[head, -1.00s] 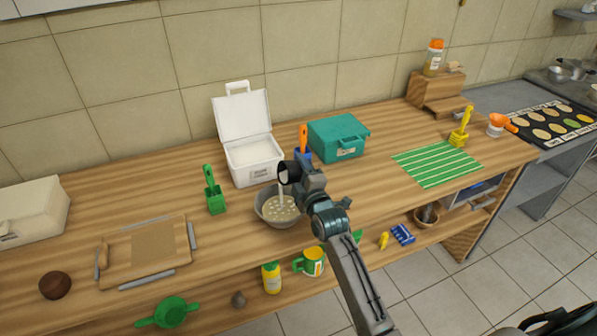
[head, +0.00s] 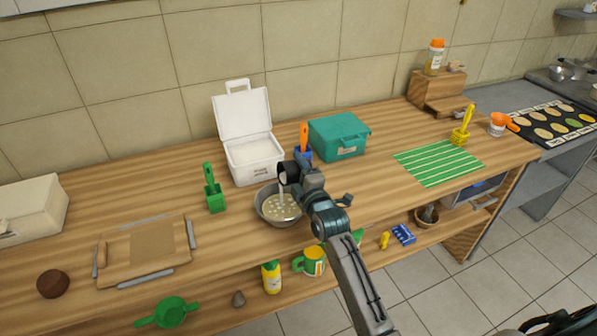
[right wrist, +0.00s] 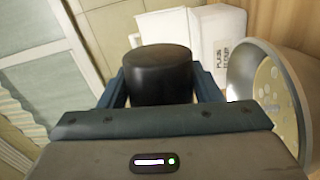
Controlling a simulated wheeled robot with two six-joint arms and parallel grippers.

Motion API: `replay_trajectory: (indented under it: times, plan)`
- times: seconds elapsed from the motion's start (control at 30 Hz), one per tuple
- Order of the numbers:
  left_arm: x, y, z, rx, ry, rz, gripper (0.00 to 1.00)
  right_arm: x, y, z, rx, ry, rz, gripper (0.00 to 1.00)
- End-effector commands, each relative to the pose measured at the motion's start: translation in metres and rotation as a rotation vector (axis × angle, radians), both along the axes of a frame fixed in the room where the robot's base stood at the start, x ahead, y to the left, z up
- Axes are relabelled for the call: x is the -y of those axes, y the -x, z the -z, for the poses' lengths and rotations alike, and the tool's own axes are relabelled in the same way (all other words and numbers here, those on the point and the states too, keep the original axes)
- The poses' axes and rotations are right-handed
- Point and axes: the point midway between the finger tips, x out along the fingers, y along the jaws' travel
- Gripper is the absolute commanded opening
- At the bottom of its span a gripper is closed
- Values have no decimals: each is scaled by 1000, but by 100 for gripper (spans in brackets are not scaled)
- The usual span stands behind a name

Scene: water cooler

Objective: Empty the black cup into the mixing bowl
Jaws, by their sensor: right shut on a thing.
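The black cup (head: 284,173) is tipped over above the mixing bowl in the head view, with a pale stream running from its mouth down into the bowl. My right gripper (head: 297,172) is shut on the cup; in the right wrist view the black cup (right wrist: 158,75) sits between the two fingers (right wrist: 158,88). The grey metal mixing bowl (head: 268,215) stands on the wooden counter and holds pale liquid with light pieces in it. The bowl (right wrist: 240,75) also shows at the right of the right wrist view. My left gripper is not in view.
An open white box (head: 255,163) stands behind the bowl, with a teal box (head: 339,137) to its right. A green scoop holder (head: 214,195) is left of the bowl. A cutting board (head: 120,265) lies further left. The counter between bowl and striped green mat (head: 438,163) is mostly clear.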

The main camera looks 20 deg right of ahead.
Motion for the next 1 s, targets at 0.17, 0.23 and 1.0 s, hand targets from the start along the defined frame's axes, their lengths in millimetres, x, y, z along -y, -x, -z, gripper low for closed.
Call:
replay_trajectory:
  times: [0.17, 0.23, 1.0]
  plan:
    - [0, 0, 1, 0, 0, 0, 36, 0, 0, 0, 1, 11, 0, 33]
    - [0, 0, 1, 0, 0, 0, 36, 0, 0, 0, 1, 11, 0, 33]
    - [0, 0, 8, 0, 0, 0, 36, -2, 0, 2, 8, 81, 0, 33]
